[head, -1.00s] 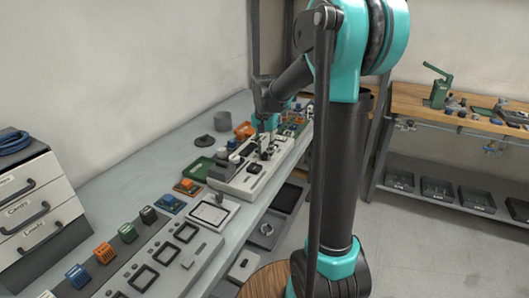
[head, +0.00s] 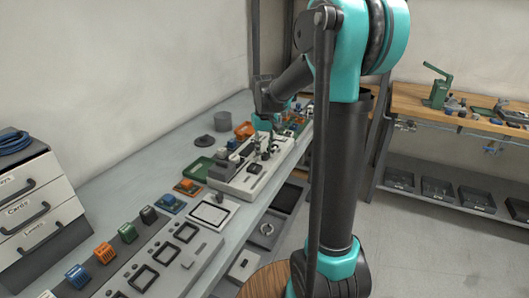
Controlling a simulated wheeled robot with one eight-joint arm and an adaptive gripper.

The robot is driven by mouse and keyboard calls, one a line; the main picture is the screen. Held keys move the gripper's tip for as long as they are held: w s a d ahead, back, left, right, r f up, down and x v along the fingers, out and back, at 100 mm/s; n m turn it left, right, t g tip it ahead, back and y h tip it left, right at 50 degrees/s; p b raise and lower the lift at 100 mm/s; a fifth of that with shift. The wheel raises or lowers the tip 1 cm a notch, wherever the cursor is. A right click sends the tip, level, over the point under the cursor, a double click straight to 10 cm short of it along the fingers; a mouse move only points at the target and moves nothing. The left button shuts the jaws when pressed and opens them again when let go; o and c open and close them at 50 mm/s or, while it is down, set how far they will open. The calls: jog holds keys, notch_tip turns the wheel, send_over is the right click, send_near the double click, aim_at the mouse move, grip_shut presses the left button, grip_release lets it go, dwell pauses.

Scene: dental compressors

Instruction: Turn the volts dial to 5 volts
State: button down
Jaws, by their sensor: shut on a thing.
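My gripper (head: 268,147) is small in the head view, at the far part of the bench, over a pale panel (head: 234,187) with dark knobs and modules. Its fingers point down and are shut on a small dark part of the panel, which I take to be the volts dial. The fingers and my arm hide most of that part. The dial's markings and its setting are too small to read.
Several coloured modules line the near end. A drawer cabinet (head: 38,205) stands at left, a wooden workbench (head: 460,110) at right.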

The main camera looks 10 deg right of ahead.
aim_at(264, 154)
dwell(0.5)
jog(key=c, duration=1.2)
grip_release()
jog(key=shift+r, duration=0.1)
notch_tip(264, 154, up, 12)
